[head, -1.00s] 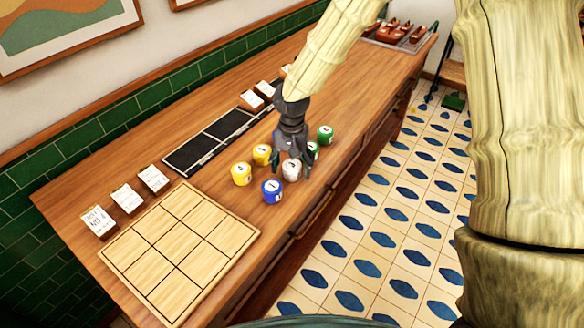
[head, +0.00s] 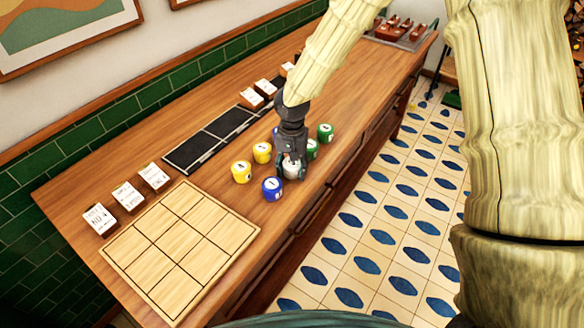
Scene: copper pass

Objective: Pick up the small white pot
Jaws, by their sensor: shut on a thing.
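The small white pot (head: 291,171) stands on the wooden counter among several coloured pots. My gripper (head: 291,167) reaches down over it from above, with its fingers closed on the pot's sides. The fingers and the gripper body hide part of the pot. I cannot tell whether the pot is clear of the counter.
A blue pot (head: 272,189) sits close in front, yellow pots (head: 241,172) to the left, green pots (head: 325,133) to the right and behind. A gridded wooden board (head: 180,250), white cards (head: 128,195) and a dark tray (head: 210,139) lie on the counter (head: 75,190).

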